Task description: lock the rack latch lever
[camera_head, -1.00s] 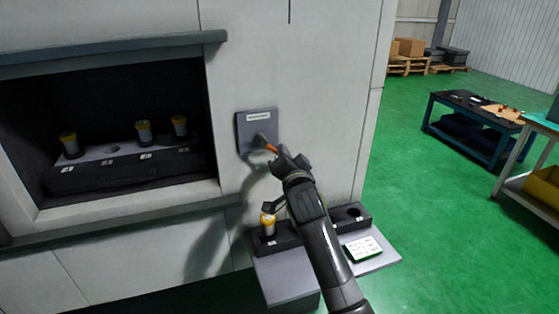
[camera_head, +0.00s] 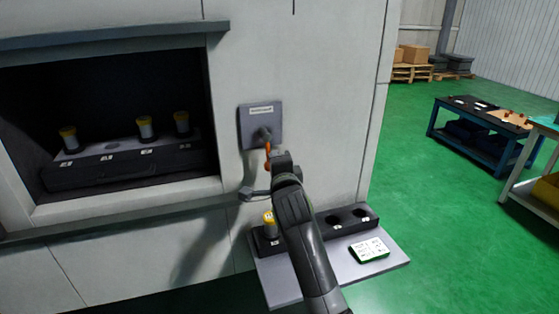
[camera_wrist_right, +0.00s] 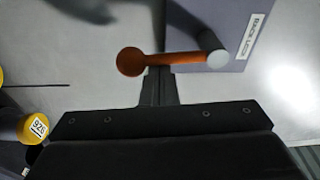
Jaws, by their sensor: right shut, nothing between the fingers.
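The rack latch lever (camera_head: 267,147) has an orange handle that hangs nearly straight down from a grey pivot on a grey plate (camera_head: 246,126) on the machine's front wall. In the right wrist view the orange lever (camera_wrist_right: 170,59) lies across the picture, with a round knob at its left end and the grey pivot at its right. My right gripper (camera_head: 279,160) is shut and empty, just below and right of the lever. In the wrist view its closed fingertips (camera_wrist_right: 158,74) are at the handle's edge, touching or nearly so. My left gripper is not in view.
A recess on the left holds a rack (camera_head: 120,160) with several yellow-capped parts. Below the lever, a shelf (camera_head: 283,290) carries a black holder (camera_head: 338,225) with a yellow-capped part (camera_head: 270,222), and a white card (camera_head: 369,249). The floor at right is open before a blue table (camera_head: 470,148).

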